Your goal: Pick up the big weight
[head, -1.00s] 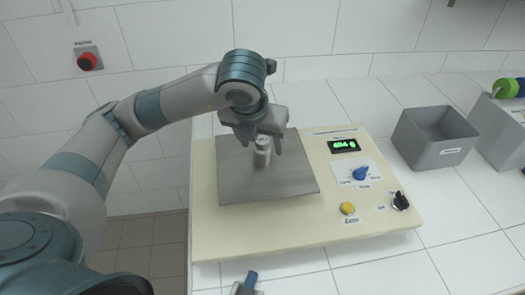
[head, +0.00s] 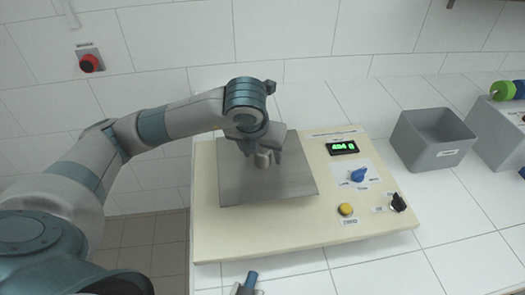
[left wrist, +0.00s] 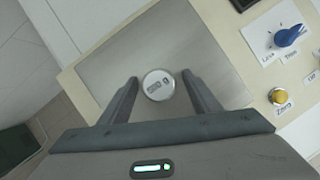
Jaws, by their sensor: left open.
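The big weight (head: 262,161) is a silvery cylinder standing on the metal plate (head: 235,188) of the scale. In the left wrist view the weight (left wrist: 158,85) shows its round top with a dark label. My left gripper (head: 262,152) is open above and around it, pointing down. In the left wrist view the gripper's fingers (left wrist: 160,88) stand on either side of the weight, with a gap on each side. In the head view the gripper hides part of the weight. My right gripper cannot be made out for certain; only a small tool-like part shows at the bottom edge.
The cream scale body (head: 225,235) carries a green-lit display (head: 342,148), a blue knob (head: 357,175), a yellow button (head: 345,209) and a black switch (head: 398,202). A grey bin (head: 432,140) stands to the right. A red emergency button (head: 90,63) is on the wall.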

